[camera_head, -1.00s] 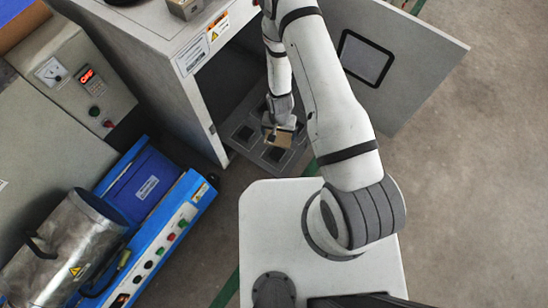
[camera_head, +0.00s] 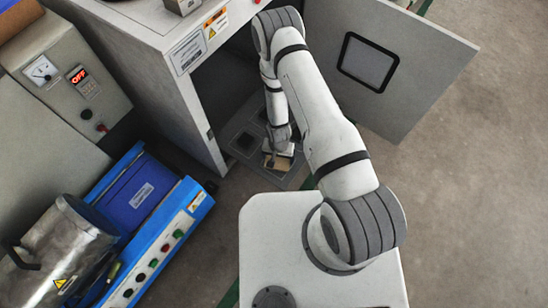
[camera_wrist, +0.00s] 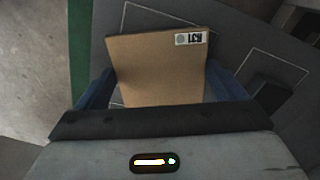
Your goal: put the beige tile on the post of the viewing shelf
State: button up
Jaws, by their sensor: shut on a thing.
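The beige tile (camera_wrist: 155,70) is a flat square plate with a small printed white label at its upper right corner in the wrist view. My gripper (camera_wrist: 160,92) is shut on it, with blue fingers at its left and right sides. In the head view the tile (camera_head: 280,161) shows beneath my gripper (camera_head: 278,147), over the front part of the grey viewing shelf (camera_head: 229,133). The tile covers part of a white-outlined square on the shelf (camera_wrist: 225,52). Any post under the tile is hidden. I cannot tell whether the tile touches anything below it.
A dark block (camera_wrist: 272,96) stands in another outlined square to the right. The grey cabinet (camera_head: 150,60) rises around the shelf's left side. Its open door (camera_head: 410,70) with a window is on the right. A blue machine (camera_head: 150,230) stands left of the base.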

jog(key=shift+r, duration=0.1)
jog(key=o, duration=0.8)
jog(key=shift+o, duration=0.2)
